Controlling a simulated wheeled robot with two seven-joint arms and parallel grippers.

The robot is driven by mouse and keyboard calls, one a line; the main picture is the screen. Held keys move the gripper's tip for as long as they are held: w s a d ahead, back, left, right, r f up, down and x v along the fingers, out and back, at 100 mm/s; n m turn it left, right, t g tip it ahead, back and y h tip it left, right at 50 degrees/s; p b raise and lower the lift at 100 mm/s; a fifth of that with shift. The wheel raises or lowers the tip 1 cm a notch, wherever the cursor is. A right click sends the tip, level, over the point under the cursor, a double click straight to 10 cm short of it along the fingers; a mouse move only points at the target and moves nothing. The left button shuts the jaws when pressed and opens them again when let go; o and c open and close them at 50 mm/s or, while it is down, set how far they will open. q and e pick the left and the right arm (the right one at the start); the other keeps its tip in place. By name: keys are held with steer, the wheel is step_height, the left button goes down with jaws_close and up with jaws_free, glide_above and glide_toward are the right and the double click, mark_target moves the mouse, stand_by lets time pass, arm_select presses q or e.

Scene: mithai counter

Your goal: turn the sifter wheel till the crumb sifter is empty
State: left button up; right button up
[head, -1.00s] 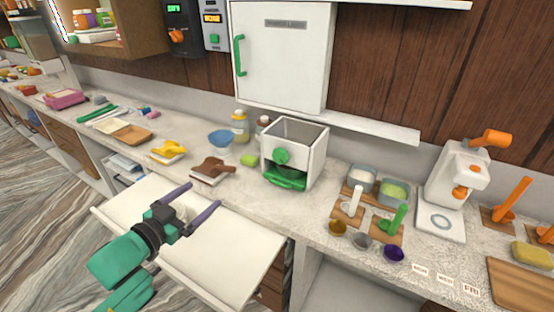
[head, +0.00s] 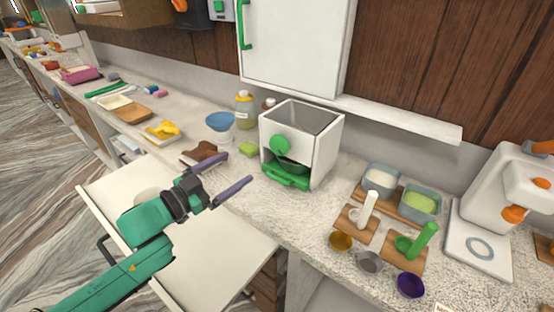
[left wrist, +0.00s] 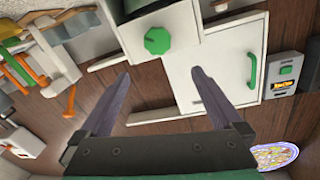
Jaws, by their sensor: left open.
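The crumb sifter (head: 322,150) is a white open-topped box on the counter, right of centre in the head view. Its green wheel (head: 280,145) is on the front face, above a green tray (head: 286,179) in the lower opening. The inside of the box looks grey; whether crumbs are in it I cannot tell. My left gripper (head: 231,177) is open and empty, in front and to the left of the sifter, apart from the wheel. In the left wrist view the wheel (left wrist: 157,40) shows beyond the open fingers (left wrist: 158,95). My right gripper is not in view.
A pulled-out white drawer (head: 225,248) lies below my left arm. Small cups and bins (head: 382,177) stand right. A white cabinet (head: 296,40) hangs above.

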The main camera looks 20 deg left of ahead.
mark_target(276, 147)
arm_select(q)
steer(key=x, duration=0.4)
steer(key=p+x, duration=0.1)
steer(key=x, duration=0.4)
steer(key=f+p+x, duration=0.1)
steer(key=x, duration=0.4)
steer(key=shift+w+d+f, duration=0.15)
steer(key=shift+w+d, duration=0.15)
steer(key=shift+w, duration=0.1)
steer(key=c, duration=1.3)
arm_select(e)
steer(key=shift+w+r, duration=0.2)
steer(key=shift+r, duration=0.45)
